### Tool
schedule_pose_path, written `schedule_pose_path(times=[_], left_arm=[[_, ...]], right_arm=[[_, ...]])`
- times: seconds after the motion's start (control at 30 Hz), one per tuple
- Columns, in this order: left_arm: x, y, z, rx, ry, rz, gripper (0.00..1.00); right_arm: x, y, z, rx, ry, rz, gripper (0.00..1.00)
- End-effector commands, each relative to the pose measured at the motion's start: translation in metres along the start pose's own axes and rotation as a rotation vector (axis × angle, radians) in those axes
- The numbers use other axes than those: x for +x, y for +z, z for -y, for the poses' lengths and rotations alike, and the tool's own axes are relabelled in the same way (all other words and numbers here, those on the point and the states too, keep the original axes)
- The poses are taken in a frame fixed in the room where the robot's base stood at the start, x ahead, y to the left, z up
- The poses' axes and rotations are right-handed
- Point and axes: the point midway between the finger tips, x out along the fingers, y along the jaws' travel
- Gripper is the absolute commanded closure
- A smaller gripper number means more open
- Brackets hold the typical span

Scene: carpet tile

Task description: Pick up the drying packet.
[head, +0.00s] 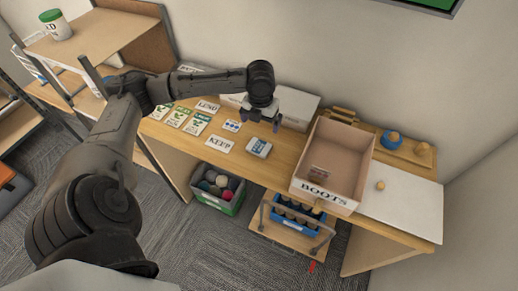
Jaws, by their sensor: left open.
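A small white packet with blue print (258,147) lies flat on the wooden worktop; it looks like the drying packet, though its print is too small to read. My left gripper (265,123) hangs above the worktop, pointing down, just behind the packet in the picture. Its two fingers are apart and nothing shows between them. The packet is in full view and looks clear of the fingers. My right gripper is not in view.
A KEEP card (219,144), a blue-dotted card (232,126) and several seed-packet-like cards (195,124) lie left of the packet. An open BOOTS box (341,157) stands to the right. White boxes (300,112) stand behind the gripper.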

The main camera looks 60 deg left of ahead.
Motion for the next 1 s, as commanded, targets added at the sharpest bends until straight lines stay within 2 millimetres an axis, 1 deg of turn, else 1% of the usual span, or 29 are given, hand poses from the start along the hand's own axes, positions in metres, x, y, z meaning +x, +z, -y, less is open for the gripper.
schedule_pose_path(times=[0.07, 0.17, 0.4, 0.5, 0.6, 0.7, 0.9, 1.0], left_arm=[[0.000, 0.001, -0.004, 0.037, 0.000, -0.016, 0.00], [0.008, 0.001, -0.007, 0.061, -0.002, -0.030, 0.00], [0.049, 0.000, -0.007, 0.069, -0.003, -0.034, 0.00], [0.064, -0.001, -0.007, 0.069, -0.003, -0.033, 0.00], [0.074, -0.001, -0.007, 0.068, -0.003, -0.032, 0.00], [0.080, -0.001, -0.007, 0.068, -0.003, -0.030, 0.00], [0.085, -0.001, -0.007, 0.068, -0.004, -0.030, 0.00], [0.093, -0.002, -0.006, 0.068, -0.004, -0.031, 0.00]], right_arm=[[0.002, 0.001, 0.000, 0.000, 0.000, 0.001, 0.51], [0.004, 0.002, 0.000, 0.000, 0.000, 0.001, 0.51], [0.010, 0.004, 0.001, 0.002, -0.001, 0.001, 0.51], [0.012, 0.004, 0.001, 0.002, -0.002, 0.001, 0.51], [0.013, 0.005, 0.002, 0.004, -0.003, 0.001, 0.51], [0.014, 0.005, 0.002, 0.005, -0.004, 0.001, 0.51], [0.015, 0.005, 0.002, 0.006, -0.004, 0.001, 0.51], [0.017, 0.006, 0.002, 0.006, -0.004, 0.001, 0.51]])
